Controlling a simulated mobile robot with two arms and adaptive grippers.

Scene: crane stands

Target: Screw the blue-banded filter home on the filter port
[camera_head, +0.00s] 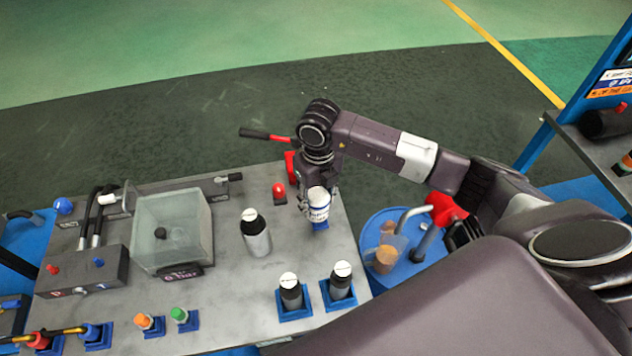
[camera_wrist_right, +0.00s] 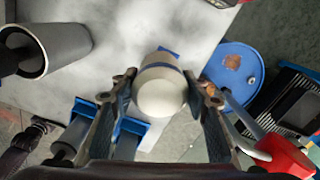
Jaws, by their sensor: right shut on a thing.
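The blue-banded filter (camera_head: 319,204) is a white cylinder with a blue band near the right edge of the grey bench top. It also shows in the right wrist view (camera_wrist_right: 160,92), between the fingers, pale end toward the camera. My right gripper (camera_head: 318,196) is shut on it from above; the fingers (camera_wrist_right: 162,98) stand on either side. A small blue piece shows just below the filter; whether the two touch is hidden. I cannot make out the filter port for certain. My left gripper is not in view.
A grey cylinder with a dark top (camera_head: 257,236) stands left of the filter. Two dark, white-topped cylinders (camera_head: 290,290) (camera_head: 342,279) sit in blue holders in front. A clear box (camera_head: 172,230) stands further left. A blue drum (camera_head: 392,285) is off the bench's right edge.

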